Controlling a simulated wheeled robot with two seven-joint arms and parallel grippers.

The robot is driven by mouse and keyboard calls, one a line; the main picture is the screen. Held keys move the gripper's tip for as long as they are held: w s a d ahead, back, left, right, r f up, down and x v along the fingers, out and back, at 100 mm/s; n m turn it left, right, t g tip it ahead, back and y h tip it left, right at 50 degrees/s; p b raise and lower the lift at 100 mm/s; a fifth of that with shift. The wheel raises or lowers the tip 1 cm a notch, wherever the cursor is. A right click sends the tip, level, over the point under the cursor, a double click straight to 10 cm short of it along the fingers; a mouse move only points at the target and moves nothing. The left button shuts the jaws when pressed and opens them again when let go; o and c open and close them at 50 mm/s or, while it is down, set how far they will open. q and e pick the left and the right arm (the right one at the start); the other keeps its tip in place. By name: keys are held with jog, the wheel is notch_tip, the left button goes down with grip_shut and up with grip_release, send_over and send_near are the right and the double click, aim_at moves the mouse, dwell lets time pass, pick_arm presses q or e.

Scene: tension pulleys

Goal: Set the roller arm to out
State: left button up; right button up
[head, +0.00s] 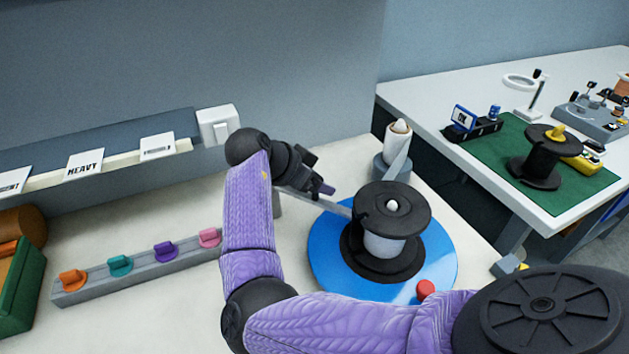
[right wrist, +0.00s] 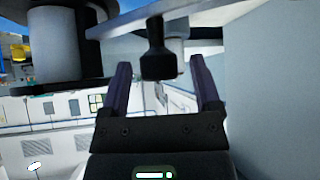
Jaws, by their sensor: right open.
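The roller arm appears to be the grey bar (head: 332,206) running from beneath my right gripper towards the black-flanged spool (head: 391,208) on the blue disc. My right gripper (head: 318,176) is open at the bar's left end. In the right wrist view, a black knob (right wrist: 158,52) projects from the grey bar (right wrist: 190,17) and shows between the two spread fingers (right wrist: 160,75), with a gap on each side. I cannot tell whether it lies fully within the jaws. The gripper hides the knob in the head view. My left gripper is out of view.
A red button (head: 426,289) sits at the blue disc's (head: 325,255) front edge. A white roller (head: 398,136) stands behind the spool. A rail with several coloured knobs (head: 120,265) lies at left, below a label shelf (head: 95,170). A second table (head: 480,100) is at right.

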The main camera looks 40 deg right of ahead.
jog(key=shift+d+f, duration=0.1)
jog(key=shift+f, duration=0.05)
grip_shut()
dwell(1.4)
